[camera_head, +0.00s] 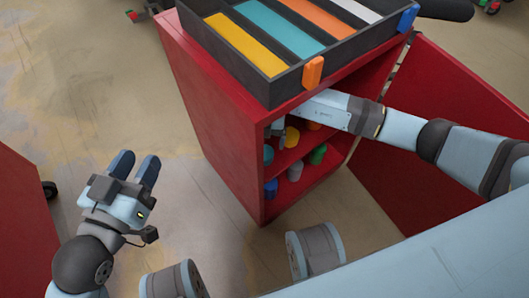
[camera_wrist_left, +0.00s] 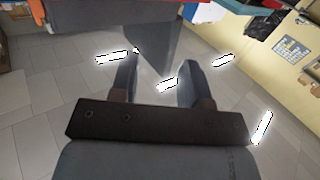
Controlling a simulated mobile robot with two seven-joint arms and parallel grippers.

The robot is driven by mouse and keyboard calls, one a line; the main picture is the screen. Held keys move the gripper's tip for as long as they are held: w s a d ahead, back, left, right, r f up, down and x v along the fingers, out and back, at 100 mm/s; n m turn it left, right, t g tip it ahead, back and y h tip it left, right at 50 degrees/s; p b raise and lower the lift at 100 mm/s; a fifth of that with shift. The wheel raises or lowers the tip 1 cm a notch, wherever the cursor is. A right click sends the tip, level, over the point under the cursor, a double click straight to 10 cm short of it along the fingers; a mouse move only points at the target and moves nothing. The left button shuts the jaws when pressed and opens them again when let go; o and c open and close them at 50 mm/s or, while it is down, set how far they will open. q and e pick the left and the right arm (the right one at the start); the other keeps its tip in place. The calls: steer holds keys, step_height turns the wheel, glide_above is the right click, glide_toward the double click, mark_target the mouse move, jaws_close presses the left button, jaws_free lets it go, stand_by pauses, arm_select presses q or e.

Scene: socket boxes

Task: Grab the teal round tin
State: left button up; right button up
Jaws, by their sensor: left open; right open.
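A teal round tin (camera_head: 269,154) sits at the left end of the upper shelf inside the red cabinet, partly hidden by the cabinet's side wall. My right arm reaches into the cabinet from the right. My right gripper (camera_head: 278,128) is open, just above and beside the teal tin; its fingers are mostly hidden, and I cannot tell whether they touch it. My left gripper (camera_head: 136,164) is open and empty over the floor left of the cabinet. In the left wrist view its two fingers (camera_wrist_left: 160,65) stand apart with nothing between them.
A yellow tin (camera_head: 292,137) stands close to the right gripper. Below are a blue tin (camera_head: 271,188), a grey one (camera_head: 295,171) and a green one (camera_head: 318,154). The red cabinet (camera_head: 228,150) carries a dark divided tray (camera_head: 271,91) on top. Its open door (camera_head: 400,190) is at right.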

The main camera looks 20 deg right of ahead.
mark_target(269, 152)
steer(key=shift+s+f, duration=0.15)
steer(key=shift+f, duration=0.05)
steer(key=b+x, duration=0.3)
steer(key=shift+f, duration=0.35)
steer(key=shift+s+a+f+b, duration=0.1)
steer(key=shift+f+b, duration=0.25)
steer(key=shift+b, duration=0.25)
steer(key=shift+s+f, duration=0.1)
steer(key=shift+f, duration=0.05)
arm_select(q)
steer(key=m, duration=0.1)
steer(key=w+m, duration=0.1)
steer(key=w+a+t, duration=0.1)
steer(key=shift+a+r+m+h, duration=0.1)
steer(key=shift+r+m+h, duration=0.15)
steer(key=shift+m+h, duration=0.15)
arm_select(e)
steer(key=c, duration=1.1)
